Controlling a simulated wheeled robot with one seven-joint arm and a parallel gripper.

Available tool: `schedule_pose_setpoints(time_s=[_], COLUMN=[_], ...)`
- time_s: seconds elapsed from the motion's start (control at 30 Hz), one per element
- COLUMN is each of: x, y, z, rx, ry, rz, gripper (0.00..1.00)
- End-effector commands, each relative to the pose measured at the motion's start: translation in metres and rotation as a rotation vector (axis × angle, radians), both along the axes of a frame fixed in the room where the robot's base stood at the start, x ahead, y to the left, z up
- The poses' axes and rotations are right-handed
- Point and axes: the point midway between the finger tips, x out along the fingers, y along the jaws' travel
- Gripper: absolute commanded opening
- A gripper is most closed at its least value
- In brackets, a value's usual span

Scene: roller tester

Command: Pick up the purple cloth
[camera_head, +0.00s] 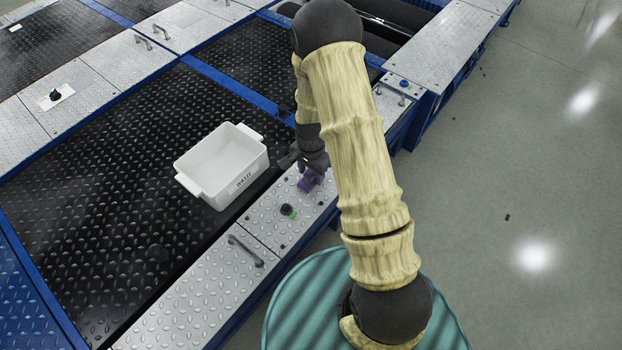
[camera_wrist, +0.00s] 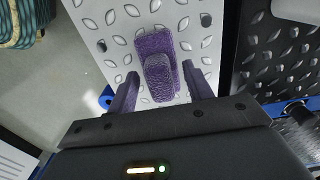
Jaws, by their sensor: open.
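The purple cloth (camera_wrist: 159,77) lies in a small folded heap on a silver tread-plate panel (camera_wrist: 108,52). In the head view the cloth (camera_head: 310,181) shows just below my gripper (camera_head: 305,163), partly hidden by it. In the wrist view my gripper (camera_wrist: 160,97) is open, with one finger to each side of the cloth's near end. The cloth extends beyond the fingertips. I cannot tell whether the fingers touch it.
A white bin (camera_head: 221,165) with dark lettering stands on the black tread plate left of the cloth. Open floor lies to the right.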

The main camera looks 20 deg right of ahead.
Motion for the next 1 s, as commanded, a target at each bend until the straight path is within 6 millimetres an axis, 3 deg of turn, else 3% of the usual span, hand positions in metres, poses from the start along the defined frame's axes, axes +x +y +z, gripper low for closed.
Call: schedule_pose_setpoints(time_s=[0.4, 0.67, 1.0], x=[0.0002, 0.0002, 0.0006], y=[0.0000, -0.0001, 0.0001], z=[0.0010, 0.0010, 0.0075], rx=[-0.001, -0.001, 0.000], ry=[-0.001, -0.001, -0.001], rz=[0.000, 0.000, 0.000], gripper=[0.51, 0.02, 0.02])
